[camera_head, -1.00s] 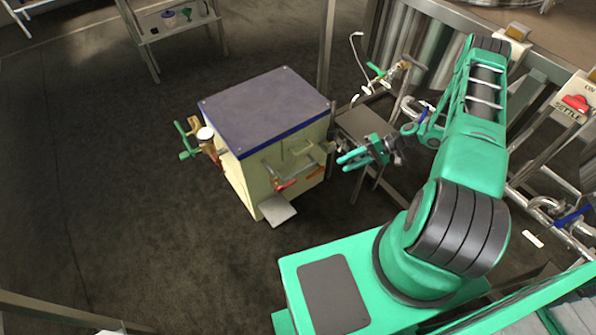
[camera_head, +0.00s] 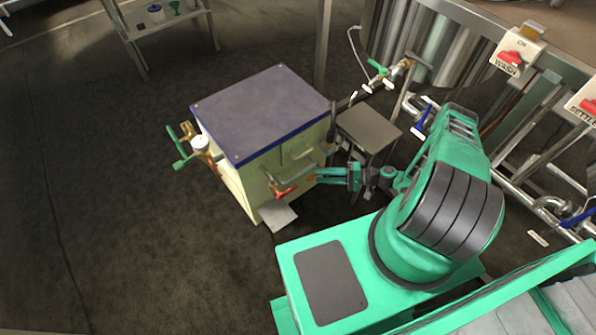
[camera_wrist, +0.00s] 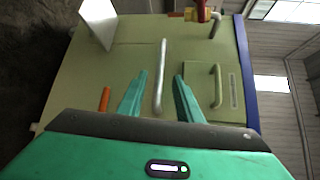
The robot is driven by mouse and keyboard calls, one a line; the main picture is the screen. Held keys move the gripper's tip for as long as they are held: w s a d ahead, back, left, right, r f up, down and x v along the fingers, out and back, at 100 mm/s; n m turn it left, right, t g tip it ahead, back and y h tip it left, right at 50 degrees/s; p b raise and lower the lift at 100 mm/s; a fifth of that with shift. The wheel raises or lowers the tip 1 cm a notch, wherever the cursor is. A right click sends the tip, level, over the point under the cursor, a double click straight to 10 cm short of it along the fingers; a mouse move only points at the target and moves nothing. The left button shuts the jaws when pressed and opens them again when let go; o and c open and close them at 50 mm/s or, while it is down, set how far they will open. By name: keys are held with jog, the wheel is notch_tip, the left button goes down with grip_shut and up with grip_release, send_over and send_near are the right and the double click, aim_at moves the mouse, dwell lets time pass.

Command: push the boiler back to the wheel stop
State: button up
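The boiler (camera_head: 262,110) is a cream box with a grey top and blue edge, standing on the dark floor left of my arm. Its front fills much of the wrist view (camera_wrist: 120,60). A pale metal bar handle (camera_wrist: 161,72) runs along that front. My gripper (camera_head: 318,175) is at the boiler's front; its two green fingers (camera_wrist: 160,78) are apart, with the bar between them in the wrist view. I cannot tell whether they touch it. A small grey plate (camera_head: 278,216) juts from the boiler's bottom. I cannot make out a wheel stop.
A small grey table (camera_head: 368,128) stands right of the boiler, close to my arm. Pipes and tanks with labelled red switches (camera_head: 510,58) line the right side. A shelf stand (camera_head: 160,28) is at the back left. The floor left of the boiler is clear.

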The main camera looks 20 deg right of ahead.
aim_at(298, 175)
jog(key=x, duration=1)
jog(key=shift+w+a+f, duration=0.1)
jog(key=shift+w+a, duration=0.05)
jog(key=shift+w, duration=0.1)
jog(key=shift+c, duration=0.5)
grip_shut()
